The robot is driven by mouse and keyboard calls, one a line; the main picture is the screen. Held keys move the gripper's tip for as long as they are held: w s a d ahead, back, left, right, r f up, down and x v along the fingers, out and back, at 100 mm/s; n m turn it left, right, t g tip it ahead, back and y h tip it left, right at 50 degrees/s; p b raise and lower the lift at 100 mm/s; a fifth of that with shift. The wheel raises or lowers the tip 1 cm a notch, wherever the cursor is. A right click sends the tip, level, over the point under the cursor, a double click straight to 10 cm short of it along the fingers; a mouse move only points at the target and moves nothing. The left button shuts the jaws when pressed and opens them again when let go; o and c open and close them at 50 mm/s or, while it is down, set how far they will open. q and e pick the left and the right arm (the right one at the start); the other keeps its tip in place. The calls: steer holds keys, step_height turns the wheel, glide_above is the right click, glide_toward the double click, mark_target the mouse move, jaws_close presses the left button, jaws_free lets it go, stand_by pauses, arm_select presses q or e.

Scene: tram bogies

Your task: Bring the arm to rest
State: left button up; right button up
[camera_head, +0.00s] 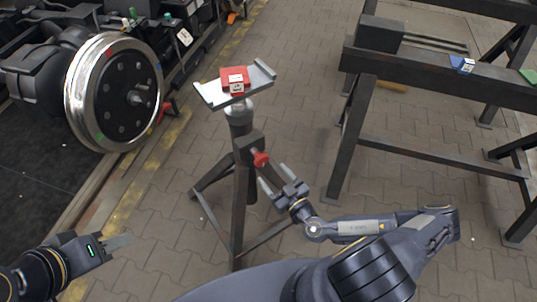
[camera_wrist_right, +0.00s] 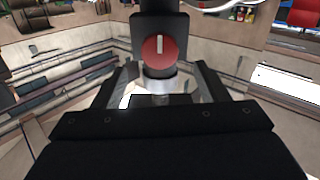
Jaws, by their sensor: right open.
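My right arm reaches in from the lower right in the head view. Its gripper (camera_head: 272,180) is open beside the stand (camera_head: 241,180), just below the stand's red knob (camera_head: 260,159). In the right wrist view the open fingers (camera_wrist_right: 165,82) point toward the dark post, with the red knob (camera_wrist_right: 159,49) ahead between them. Nothing is held in the fingers; whether they touch the stand is unclear. My left gripper (camera_head: 121,241) is at the lower left over the paving, and its finger gap is not clear.
The stand's grey tray (camera_head: 212,94) holds a red block (camera_head: 235,80). A wheel (camera_head: 113,92) is at upper left. A dark steel frame (camera_head: 440,77) with a blue block (camera_head: 462,64) is at upper right. Paving between stand and frame is largely open.

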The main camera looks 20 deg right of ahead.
steer(key=s+a+r+m+g+y+p, duration=0.1)
steer(key=s+r+m+g+y+p, duration=0.1)
steer(key=s+r+m+g, duration=0.45)
steer(key=s+a+r+m+g+y+p, duration=0.2)
steer(key=r+m+g+y, duration=0.15)
steer(key=r+m, duration=0.65)
steer(key=s+a+r+m+g+y+p, duration=0.1)
steer(key=s+r+m+g+y+p, duration=0.1)
steer(key=s+r+m+g, duration=0.5)
steer(key=s+d+r+n+t+h+p, duration=0.2)
steer(key=d+r+n+h, duration=0.1)
steer(key=r+n, duration=0.4)
steer(key=s+d+r+n+t+h+p, duration=0.2)
steer(key=r+n, duration=0.5)
steer(key=n, duration=0.4)
steer(key=d+t+h, duration=0.1)
steer(key=d+h, duration=0.1)
steer(key=h, duration=0.1)
steer(key=shift+s+d+r+h, duration=0.2)
steer(key=shift+s+d+h, duration=0.1)
steer(key=shift+h, duration=0.05)
